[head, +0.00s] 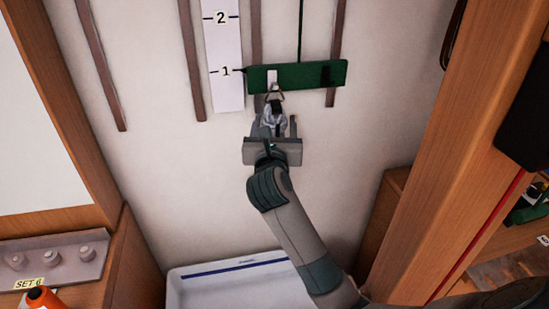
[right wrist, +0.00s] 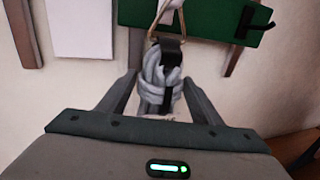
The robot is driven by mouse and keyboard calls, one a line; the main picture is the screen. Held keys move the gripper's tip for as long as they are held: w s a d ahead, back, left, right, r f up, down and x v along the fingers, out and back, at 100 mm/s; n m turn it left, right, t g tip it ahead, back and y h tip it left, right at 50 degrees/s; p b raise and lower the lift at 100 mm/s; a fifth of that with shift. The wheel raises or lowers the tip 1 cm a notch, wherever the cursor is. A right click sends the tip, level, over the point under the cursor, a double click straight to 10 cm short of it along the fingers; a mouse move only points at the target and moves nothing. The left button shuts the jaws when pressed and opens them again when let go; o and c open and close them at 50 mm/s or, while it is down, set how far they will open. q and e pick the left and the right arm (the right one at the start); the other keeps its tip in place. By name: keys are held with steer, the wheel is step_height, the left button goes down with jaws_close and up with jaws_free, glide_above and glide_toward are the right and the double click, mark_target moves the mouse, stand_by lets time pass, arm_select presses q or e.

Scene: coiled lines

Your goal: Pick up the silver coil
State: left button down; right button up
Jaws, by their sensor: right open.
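The silver coil (head: 273,118) is a grey looped bundle with a black strap around its middle. It hangs by a metal ring from a green bar (head: 310,75) on the wall. In the right wrist view the coil (right wrist: 152,85) sits between the two fingers. My right gripper (head: 275,125) is open around the coil, a finger on each side, with a gap showing on at least the left side. Whether a finger touches it I cannot tell. My left gripper is not in view.
A white panel marked 1 and 2 (head: 222,45) is beside the green bar, among dark vertical strips. A white tray (head: 200,290) lies below. A wooden post (head: 460,140) stands at right. A grey peg rack (head: 60,258) is at lower left.

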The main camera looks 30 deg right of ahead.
steer(key=shift+w+d, duration=0.1)
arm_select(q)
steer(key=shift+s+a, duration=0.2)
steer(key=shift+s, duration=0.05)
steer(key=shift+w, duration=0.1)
